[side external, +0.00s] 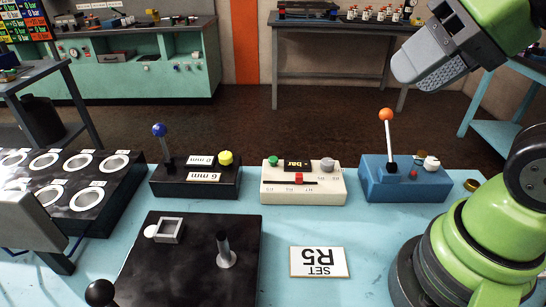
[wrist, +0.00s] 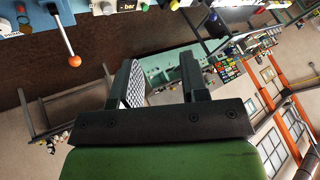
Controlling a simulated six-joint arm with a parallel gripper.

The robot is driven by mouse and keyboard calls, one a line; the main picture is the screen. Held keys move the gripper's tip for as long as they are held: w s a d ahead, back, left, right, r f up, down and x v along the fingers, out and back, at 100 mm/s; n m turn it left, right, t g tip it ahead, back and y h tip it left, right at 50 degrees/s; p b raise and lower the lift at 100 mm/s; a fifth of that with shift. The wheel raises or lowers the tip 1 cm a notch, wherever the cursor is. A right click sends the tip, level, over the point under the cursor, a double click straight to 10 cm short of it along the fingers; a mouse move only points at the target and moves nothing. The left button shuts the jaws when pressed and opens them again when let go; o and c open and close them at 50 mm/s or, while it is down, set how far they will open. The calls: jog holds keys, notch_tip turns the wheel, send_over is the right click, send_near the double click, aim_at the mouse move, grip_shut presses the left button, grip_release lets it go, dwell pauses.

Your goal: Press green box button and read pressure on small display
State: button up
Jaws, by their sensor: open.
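A cream box (side external: 318,190) stands on the light blue table near its middle. It carries a green button (side external: 273,161) at its left, a small dark display (side external: 298,164) marked "bar", a red slider (side external: 299,178) and a grey knob (side external: 327,164). My gripper (side external: 428,68) is raised at the upper right, well apart from the box. In the wrist view my gripper (wrist: 160,66) is open, with nothing between its fingers. The green button (wrist: 145,6) and display (wrist: 127,5) show at the top edge there. No pressure digits are readable.
A blue box (side external: 405,182) with an orange-tipped lever (side external: 386,116) stands right of the cream box. A black box (side external: 195,182) with a blue-knobbed lever (side external: 159,130) stands left. A black panel (side external: 190,255) with a peg and a "SET R5" card (side external: 319,262) lie in front.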

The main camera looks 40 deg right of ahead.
grip_shut()
dwell(1.5)
